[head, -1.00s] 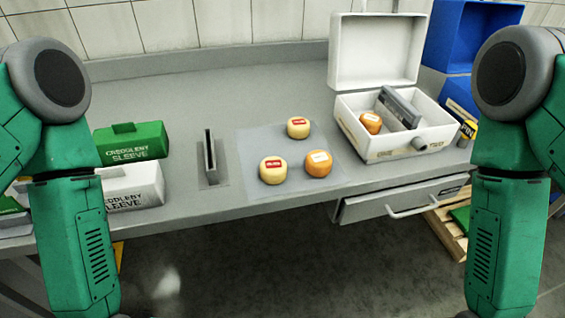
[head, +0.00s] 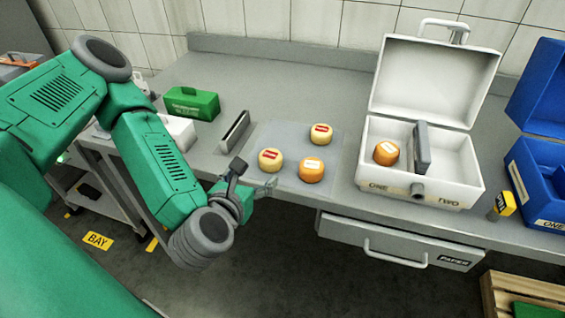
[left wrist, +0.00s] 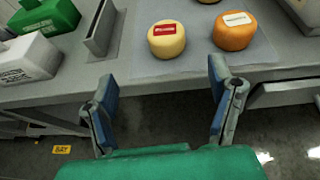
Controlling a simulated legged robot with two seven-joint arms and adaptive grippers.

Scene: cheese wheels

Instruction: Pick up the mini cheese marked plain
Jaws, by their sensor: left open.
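Three mini cheeses sit on a pale mat (head: 285,133) on the grey bench. A front yellow cheese with a red label (head: 270,160) also shows in the left wrist view (left wrist: 166,45). A back yellow cheese with a red label (head: 320,136) is behind it. An orange cheese with a pale label (head: 311,173) is at front right, also in the left wrist view (left wrist: 233,35). Label words are too small to read. My left gripper (head: 255,177) is open and empty at the bench's front edge, short of the front yellow cheese. My right gripper is out of view.
An open white case (head: 376,179) holds another orange cheese (head: 386,153) left of its grey divider (head: 422,148). A grey upright slotted holder (head: 234,133) and a green box (head: 191,103) stand left of the mat. A blue case (head: 525,170) is at right.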

